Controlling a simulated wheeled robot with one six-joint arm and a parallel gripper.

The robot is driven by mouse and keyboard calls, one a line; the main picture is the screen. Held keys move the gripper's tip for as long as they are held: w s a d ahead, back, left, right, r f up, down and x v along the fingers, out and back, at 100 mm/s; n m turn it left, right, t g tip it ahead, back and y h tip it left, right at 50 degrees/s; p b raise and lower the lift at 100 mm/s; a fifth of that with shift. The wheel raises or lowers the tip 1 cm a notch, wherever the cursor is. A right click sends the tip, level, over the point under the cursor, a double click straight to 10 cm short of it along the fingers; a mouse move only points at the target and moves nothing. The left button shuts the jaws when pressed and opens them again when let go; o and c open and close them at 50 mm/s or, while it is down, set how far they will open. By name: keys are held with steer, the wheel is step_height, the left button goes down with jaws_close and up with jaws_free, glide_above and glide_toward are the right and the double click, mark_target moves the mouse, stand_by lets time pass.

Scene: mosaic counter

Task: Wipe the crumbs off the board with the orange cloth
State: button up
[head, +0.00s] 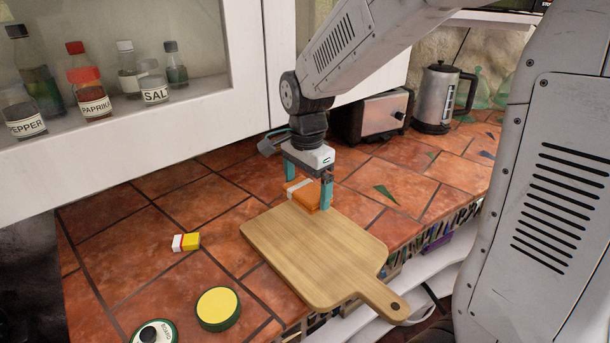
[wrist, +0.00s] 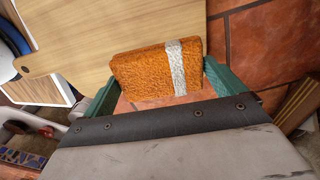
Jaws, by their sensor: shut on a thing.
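The orange cloth (head: 305,196) is a folded block with a white stripe; it also shows in the wrist view (wrist: 140,76). My gripper (head: 306,193) is shut on it, one green finger at each side. The wooden cutting board (head: 312,258) lies on the tiled counter, its handle pointing to the lower right; part of it shows in the wrist view (wrist: 75,35). The cloth is at the board's far edge; I cannot tell whether it touches the board. I make out no crumbs on the visible board surface; the part behind the cloth is hidden.
A small yellow-and-white block (head: 188,242), a round yellow-topped tin (head: 218,308) and a dark round-topped jar (head: 154,333) stand left of the board. A toaster (head: 375,117) and kettle (head: 437,97) stand behind. The board's handle reaches past the counter's front edge.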

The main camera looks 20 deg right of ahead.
steer(key=shift+r, duration=1.35)
